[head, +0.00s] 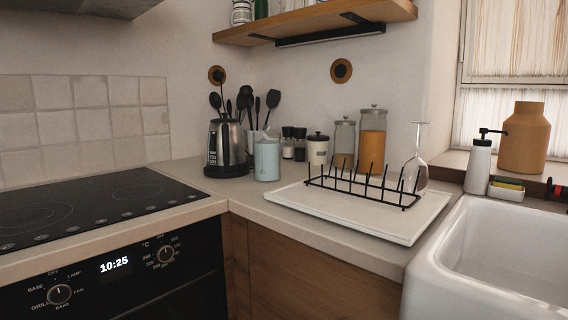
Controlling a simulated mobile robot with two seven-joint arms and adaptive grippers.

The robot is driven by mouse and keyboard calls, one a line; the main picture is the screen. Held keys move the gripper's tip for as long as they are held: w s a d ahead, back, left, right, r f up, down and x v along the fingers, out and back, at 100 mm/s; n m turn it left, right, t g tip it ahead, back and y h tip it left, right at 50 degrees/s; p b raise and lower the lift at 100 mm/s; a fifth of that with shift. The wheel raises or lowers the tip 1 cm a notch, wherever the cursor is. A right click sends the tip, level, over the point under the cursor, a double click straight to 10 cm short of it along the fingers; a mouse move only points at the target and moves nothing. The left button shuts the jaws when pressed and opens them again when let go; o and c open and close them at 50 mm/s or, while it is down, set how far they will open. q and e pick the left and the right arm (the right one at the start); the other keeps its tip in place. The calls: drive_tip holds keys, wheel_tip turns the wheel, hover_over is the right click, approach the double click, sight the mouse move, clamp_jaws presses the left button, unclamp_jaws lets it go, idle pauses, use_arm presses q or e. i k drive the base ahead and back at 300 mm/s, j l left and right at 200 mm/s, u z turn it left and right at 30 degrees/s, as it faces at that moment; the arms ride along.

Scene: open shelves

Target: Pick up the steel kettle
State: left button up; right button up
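The steel kettle (232,148) stands upright on the counter in the corner, in the head view left of centre. It has a shiny metal body with a dark base and black parts on its left side. A light blue canister (267,159) stands close at its right and front. Dark utensils rise behind it. Neither of my grippers shows in the head view.
A black cooktop (85,205) lies left of the kettle. A white tray (400,229) with a black rack (361,187) and an upturned wine glass (415,165) lies to the right, before a white sink (500,255). A wooden shelf (318,20) hangs above.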

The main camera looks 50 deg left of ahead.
sight(226, 153)
drive_tip(key=u, duration=1.95)
